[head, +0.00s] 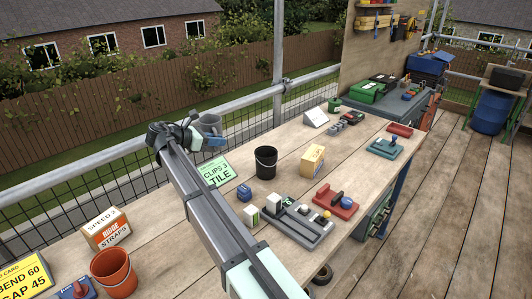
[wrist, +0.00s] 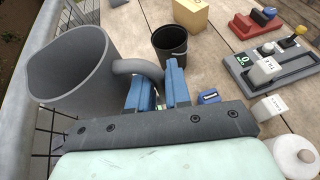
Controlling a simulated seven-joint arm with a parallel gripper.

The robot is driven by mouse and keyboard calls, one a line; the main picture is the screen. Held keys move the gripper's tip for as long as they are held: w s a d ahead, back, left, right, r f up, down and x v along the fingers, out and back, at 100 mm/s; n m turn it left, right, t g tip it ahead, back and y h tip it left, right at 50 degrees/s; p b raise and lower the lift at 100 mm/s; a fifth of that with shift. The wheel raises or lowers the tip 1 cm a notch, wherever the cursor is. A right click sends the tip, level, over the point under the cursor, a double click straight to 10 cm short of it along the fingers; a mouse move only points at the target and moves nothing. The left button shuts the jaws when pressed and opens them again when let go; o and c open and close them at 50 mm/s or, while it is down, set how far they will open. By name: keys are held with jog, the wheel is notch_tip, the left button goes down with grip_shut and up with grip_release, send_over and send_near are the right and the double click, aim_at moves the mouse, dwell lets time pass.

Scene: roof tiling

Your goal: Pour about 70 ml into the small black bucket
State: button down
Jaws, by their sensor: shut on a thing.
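The small black bucket (head: 266,162) stands upright on the wooden bench, right of my gripper in the head view. In the wrist view the bucket (wrist: 170,42) is ahead of the fingers, and I see into its dark, apparently empty inside. My gripper (head: 212,139) has its blue fingers shut on the handle of a grey jug (head: 209,124). The jug's contents are hidden. The jug is apart from the bucket.
An orange bucket (head: 113,272) and a ridge straps box (head: 106,229) stand at the left. A green clips card (head: 216,172) lies near the black bucket. A grey tray of parts (head: 298,222) and a yellow box (head: 312,159) are to its right. A scaffold rail runs behind the bench.

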jog(key=w+d+m+g+h, duration=0.2)
jog(key=w+d+m+g, duration=0.2)
jog(key=w+d, duration=0.75)
notch_tip(320, 180, down, 8)
jog(key=w+a, duration=0.1)
jog(key=w, duration=0.1)
jog(key=shift+a+r, duration=0.15)
jog(key=shift+r, duration=0.1)
jog(key=shift+s, duration=0.1)
jog(key=m+t+y, duration=0.1)
jog(key=m+t, duration=0.1)
jog(key=m+t+y, duration=0.2)
jog(key=m, duration=0.1)
jog(key=s+d+m+t+y, duration=0.1)
jog(key=m+t, duration=0.1)
jog(key=shift+s+r, duration=0.1)
jog(key=shift+r, duration=0.1)
dwell(1.0)
jog(key=shift+w+a+r+m+t+y, duration=0.2)
jog(key=shift+r+m+t+y, duration=0.1)
jog(key=shift+m+t, duration=0.35)
